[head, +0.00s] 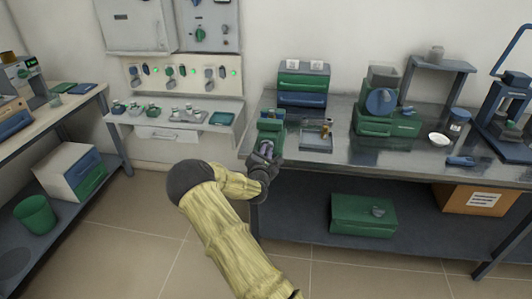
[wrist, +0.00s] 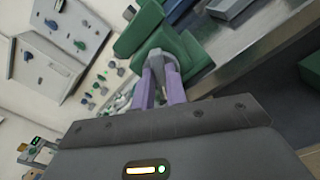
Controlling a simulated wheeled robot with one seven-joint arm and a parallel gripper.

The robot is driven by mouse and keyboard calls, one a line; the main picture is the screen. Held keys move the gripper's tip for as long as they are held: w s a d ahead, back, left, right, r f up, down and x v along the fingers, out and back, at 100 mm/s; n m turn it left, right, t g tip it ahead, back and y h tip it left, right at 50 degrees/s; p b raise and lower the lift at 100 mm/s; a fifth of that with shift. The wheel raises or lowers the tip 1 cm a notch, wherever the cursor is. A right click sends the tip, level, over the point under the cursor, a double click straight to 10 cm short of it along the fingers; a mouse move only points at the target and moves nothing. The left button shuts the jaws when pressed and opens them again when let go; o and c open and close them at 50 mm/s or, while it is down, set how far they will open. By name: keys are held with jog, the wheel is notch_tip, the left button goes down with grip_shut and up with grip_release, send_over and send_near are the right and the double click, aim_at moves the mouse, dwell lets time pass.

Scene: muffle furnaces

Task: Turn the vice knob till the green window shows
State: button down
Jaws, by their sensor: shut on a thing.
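The green vice (head: 270,122) stands at the left front corner of the metal bench, and it fills the top middle of the wrist view (wrist: 188,52). My gripper (head: 264,148) is at the vice's front side. In the wrist view its two purple fingers (wrist: 160,70) are shut on the grey vice knob (wrist: 155,55), which sticks out from the green body. The fingers hide part of the knob. I cannot make out the window or its colour in either view.
A shallow tray (head: 316,146) with a small brass piece lies right of the vice. Stacked green and blue drawers (head: 303,84) stand behind it. A wall shelf (head: 150,124) with small items is to the left. The bench edge runs close under my gripper.

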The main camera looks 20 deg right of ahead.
jog(key=shift+w+a+f+n+b, duration=0.15)
jog(key=shift+f+n+b, duration=0.15)
jog(key=shift+n+b, duration=4.55)
jog(key=shift+a+f+n+b, duration=0.1)
jog(key=shift+f+n+b, duration=0.15)
jog(key=shift+n+b, duration=4.6)
jog(key=shift+w+a+f+n+b, duration=0.25)
jog(key=shift+n+b, duration=2)
jog(key=shift+n, duration=5.15)
jog(key=shift+s, duration=0.2)
